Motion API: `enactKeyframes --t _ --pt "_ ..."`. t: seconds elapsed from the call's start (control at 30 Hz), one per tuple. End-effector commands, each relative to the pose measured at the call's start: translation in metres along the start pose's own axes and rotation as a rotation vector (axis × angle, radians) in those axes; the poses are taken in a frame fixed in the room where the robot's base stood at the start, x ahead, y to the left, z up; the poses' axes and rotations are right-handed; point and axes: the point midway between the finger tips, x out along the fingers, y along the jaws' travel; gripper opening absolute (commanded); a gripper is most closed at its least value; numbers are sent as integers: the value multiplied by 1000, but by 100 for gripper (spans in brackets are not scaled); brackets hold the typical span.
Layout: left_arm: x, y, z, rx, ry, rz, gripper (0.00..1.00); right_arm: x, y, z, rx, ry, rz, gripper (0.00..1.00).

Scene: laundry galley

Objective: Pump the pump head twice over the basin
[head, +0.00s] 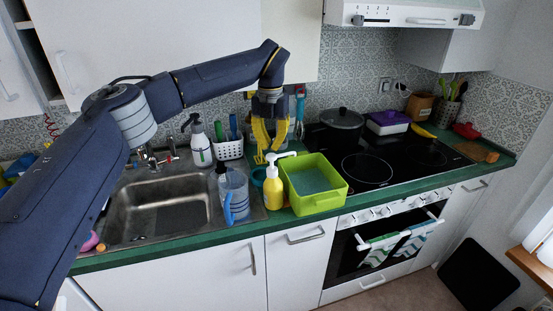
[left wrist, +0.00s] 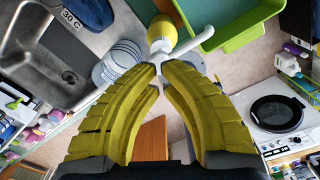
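A yellow pump bottle (head: 273,194) with a white pump head (head: 283,155) stands upright on the green counter, against the left side of the lime-green basin (head: 318,205). Its spout points right, toward the basin. My left gripper (head: 269,149) points down just above and behind the pump head. In the left wrist view its yellow fingertips (left wrist: 160,78) come together close to the white pump head (left wrist: 165,57), with nothing held between them. Whether they touch it I cannot tell. The bottle (left wrist: 161,34) and the basin (left wrist: 240,22) show beyond. My right gripper is in neither view.
A clear blue-striped jug (head: 235,196) stands left of the bottle, by the steel sink (head: 155,209). Behind are a spray bottle (head: 200,146) and a white caddy (head: 228,149). The black hob (head: 395,160), with a pot (head: 341,120), lies right of the basin.

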Motion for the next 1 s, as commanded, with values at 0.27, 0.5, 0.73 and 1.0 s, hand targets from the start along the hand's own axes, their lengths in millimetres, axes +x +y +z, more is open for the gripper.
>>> enactKeyframes --t 0.27,0.5,0.73,1.0 --pt "10 0 0 0 1 0 0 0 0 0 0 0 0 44" --pt "18 0 0 1 1 -1 0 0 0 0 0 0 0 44" --pt "25 0 0 0 1 0 0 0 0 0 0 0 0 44" --pt "35 0 0 1 1 0 0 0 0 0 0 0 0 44"
